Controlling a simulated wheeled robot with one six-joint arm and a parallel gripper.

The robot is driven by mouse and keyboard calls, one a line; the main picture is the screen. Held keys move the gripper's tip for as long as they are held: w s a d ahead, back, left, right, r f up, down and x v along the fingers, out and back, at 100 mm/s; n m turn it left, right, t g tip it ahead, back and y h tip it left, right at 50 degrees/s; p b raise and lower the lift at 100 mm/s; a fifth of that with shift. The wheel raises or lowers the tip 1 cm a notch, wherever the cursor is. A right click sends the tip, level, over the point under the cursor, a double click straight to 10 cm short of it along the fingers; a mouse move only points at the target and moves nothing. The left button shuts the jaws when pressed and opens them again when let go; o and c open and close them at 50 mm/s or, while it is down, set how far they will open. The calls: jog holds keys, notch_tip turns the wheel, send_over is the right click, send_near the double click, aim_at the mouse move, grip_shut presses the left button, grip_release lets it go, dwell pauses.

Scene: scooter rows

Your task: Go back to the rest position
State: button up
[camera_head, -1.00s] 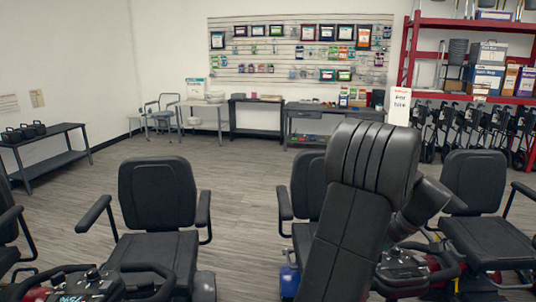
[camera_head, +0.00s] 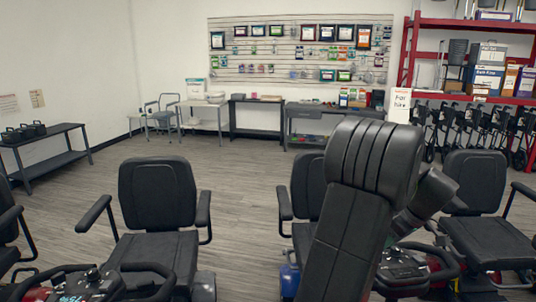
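Part of my own black arm rises at the lower right of the head view and bends at a rounded, ribbed joint. It covers part of the middle scooter seat (camera_head: 308,186) and the scooter parts behind it. My gripper's fingers do not show, so I cannot see whether it holds anything.
Black scooter seats stand left (camera_head: 157,195) and right (camera_head: 474,182) of my arm, with scooter handlebars (camera_head: 95,284) in front. Grey floor (camera_head: 235,180) is clear behind them. Tables (camera_head: 258,117) line the back wall. A red shelf (camera_head: 470,24) with boxes stands right, with folded walkers (camera_head: 465,125) below.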

jog(key=x, duration=0.5)
jog(key=shift+a+f, duration=0.1)
jog(key=shift+f, duration=0.1)
jog(key=shift+r+m+p, duration=0.25)
jog(key=shift+m+p, duration=0.05)
jog(key=shift+m, duration=0.2)
jog(key=shift+s+r+m+t+h+p, duration=0.15)
jog(key=shift+m+t+h+p, duration=0.25)
jog(key=shift+m+h, duration=0.3)
jog(key=m+h+p, duration=0.1)
jog(key=m, duration=0.1)
jog(key=m+h+p, duration=0.1)
jog(key=m+p, duration=0.1)
jog(key=shift+a+m, duration=0.2)
jog(key=shift+m, duration=0.1)
jog(key=shift+a+m+h, duration=0.1)
jog(key=shift+m+h, duration=0.6)
jog(key=shift+m, duration=0.6)
jog(key=shift+f+m+h, duration=0.25)
jog(key=shift+m+h, duration=0.15)
jog(key=shift+m, duration=0.3)
jog(key=shift+a+m+b, duration=0.1)
jog(key=shift+m+b, duration=0.2)
jog(key=v, duration=0.4)
jog(key=shift+r, duration=0.25)
jog(key=shift+a+r, duration=0.1)
jog(key=shift+r, duration=0.05)
